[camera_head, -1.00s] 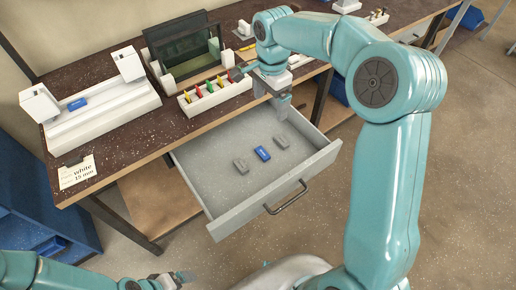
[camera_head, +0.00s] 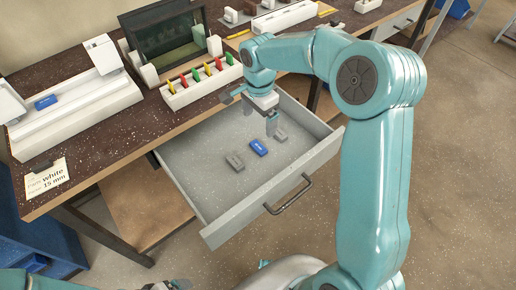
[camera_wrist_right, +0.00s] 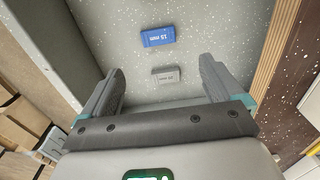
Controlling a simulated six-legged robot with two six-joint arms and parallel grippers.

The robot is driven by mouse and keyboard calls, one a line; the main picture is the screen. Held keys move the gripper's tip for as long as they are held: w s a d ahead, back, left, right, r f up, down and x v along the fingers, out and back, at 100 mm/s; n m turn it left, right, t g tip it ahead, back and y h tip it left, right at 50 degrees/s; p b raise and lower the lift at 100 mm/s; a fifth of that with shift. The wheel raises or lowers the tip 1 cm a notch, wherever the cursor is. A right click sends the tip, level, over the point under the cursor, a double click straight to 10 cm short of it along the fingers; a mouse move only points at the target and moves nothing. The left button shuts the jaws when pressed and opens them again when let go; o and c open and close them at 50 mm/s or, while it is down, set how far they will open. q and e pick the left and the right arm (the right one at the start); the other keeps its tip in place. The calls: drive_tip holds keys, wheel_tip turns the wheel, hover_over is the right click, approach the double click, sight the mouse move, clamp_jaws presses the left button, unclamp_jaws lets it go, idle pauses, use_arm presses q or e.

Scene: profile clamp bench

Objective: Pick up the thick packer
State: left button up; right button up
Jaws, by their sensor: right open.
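Three small packers lie in a row on the floor of the open grey drawer (camera_head: 195,165): a left grey one (camera_head: 235,161), a blue one (camera_head: 259,147) and a right grey one (camera_head: 280,135). The blue packer (camera_wrist_right: 158,36) reads "15 mm" in the wrist view; the mark on the grey packer (camera_wrist_right: 166,76) there is too small to read surely. My right gripper (camera_head: 261,118) is open and empty above the drawer, near the right grey packer, which shows between its fingertips in the wrist view. My left gripper (camera_head: 178,285) is barely in view at the bottom edge.
A white clamp fixture (camera_head: 85,112) on the bench holds another blue block (camera_head: 46,102). A card (camera_head: 46,178) reads "white 15 mm". A white rack (camera_head: 200,88) of coloured pieces stands behind the drawer. The drawer walls and handle (camera_head: 288,195) surround the packers.

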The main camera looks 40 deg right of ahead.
hover_over(260, 146)
drive_tip(key=f, duration=0.5)
drive_tip(key=shift+w+f, duration=0.25)
drive_tip(key=shift+f, duration=0.1)
drive_tip(key=f, duration=0.5)
drive_tip(key=shift+s+d+f, duration=0.1)
drive_tip(key=shift+s+f, duration=0.05)
drive_tip(key=shift+s, duration=0.05)
drive_tip(key=c, duration=1.1)
